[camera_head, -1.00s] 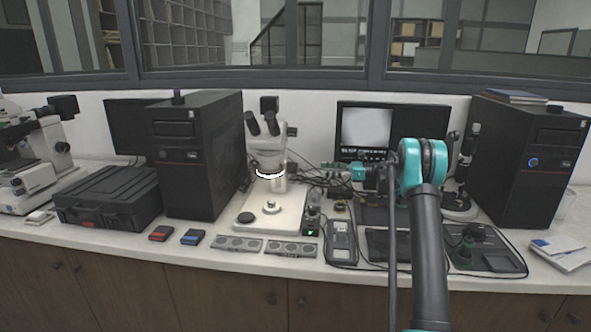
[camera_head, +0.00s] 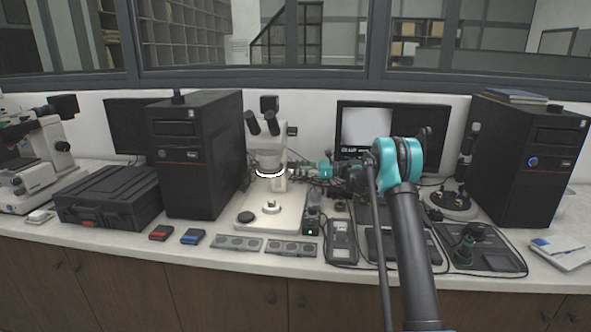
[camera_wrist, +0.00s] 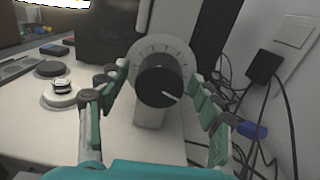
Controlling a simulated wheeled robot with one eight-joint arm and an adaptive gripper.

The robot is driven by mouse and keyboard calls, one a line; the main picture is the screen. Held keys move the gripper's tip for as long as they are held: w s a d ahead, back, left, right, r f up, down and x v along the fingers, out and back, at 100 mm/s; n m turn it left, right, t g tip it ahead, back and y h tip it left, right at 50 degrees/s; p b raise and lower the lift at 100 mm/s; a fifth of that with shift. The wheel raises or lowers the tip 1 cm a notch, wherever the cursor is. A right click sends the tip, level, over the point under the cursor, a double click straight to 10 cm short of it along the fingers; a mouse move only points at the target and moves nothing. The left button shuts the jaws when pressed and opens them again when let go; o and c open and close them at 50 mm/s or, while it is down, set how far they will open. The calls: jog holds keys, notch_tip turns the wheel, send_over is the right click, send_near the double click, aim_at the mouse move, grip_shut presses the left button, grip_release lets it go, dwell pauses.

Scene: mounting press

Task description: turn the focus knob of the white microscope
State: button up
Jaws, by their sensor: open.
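The white microscope (camera_head: 268,154) stands at the middle of the counter, with dark eyepieces and a pale base. Its focus knob (camera_wrist: 158,82), black with a white pointer line and a ringed dial behind it, fills the middle of the wrist view. My gripper (camera_head: 297,171) is at the right side of the microscope column. In the wrist view my gripper (camera_wrist: 158,90) is open, with teal fingers left and right of the knob. Gaps show between the fingers and the knob. In the head view the knob is too small to make out behind my gripper.
A black computer tower (camera_head: 197,155) stands close left of the microscope. Cables (camera_wrist: 268,125) and a black plug (camera_wrist: 265,67) lie right of the knob. A monitor (camera_head: 385,125) is behind my arm. Handheld devices (camera_head: 341,241) lie in front.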

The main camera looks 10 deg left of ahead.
jog(key=c, duration=1.2)
jog(key=shift+o, duration=0.2)
